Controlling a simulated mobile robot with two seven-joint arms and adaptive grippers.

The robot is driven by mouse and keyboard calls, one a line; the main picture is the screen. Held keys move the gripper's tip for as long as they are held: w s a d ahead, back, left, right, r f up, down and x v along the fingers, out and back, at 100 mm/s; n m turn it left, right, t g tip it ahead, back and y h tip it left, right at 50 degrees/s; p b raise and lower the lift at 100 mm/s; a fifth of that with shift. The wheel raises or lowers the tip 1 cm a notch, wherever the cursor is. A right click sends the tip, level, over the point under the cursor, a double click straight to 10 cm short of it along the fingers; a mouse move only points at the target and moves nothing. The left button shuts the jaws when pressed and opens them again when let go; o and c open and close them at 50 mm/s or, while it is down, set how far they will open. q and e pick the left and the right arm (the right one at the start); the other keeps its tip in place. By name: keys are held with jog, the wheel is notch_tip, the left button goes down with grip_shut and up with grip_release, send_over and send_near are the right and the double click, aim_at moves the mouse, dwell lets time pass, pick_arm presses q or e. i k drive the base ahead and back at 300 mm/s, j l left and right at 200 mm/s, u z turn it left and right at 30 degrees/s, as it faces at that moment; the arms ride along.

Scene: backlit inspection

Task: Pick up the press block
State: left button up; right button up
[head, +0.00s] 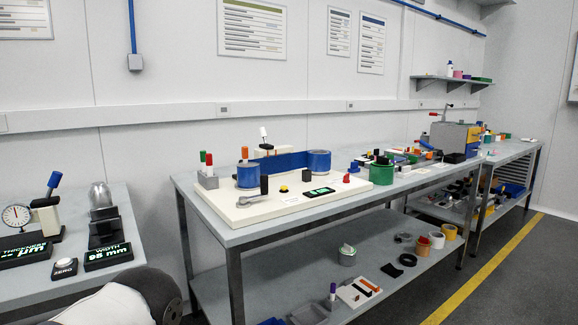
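I cannot tell for certain which object is the press block. A small upright black block (264,184) stands on the white board (240,213) on the middle bench, between two blue-and-grey round parts, the left one (248,176) and the right one (319,162). A long blue block (281,162) stands behind them. Neither of my grippers is in view. A white and black rounded part of my own body shows at the bottom left, well short of the middle bench.
The middle bench (205,228) also carries a wrench (256,200), a lit display (318,192) and a green round container (382,173). A left bench (105,265) holds gauges. The lower shelf (265,285) holds tape rolls and small parts. Floor at right is clear.

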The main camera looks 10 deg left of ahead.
aim_at(353, 169)
jog(key=i+l+z, duration=0.1)
jog(key=i+l, duration=0.15)
jog(key=i, duration=0.35)
jog(key=i+l+z, duration=0.1)
jog(key=i, duration=0.45)
jog(key=i+l+z, duration=0.15)
jog(key=i, duration=0.45)
jog(key=l, duration=0.1)
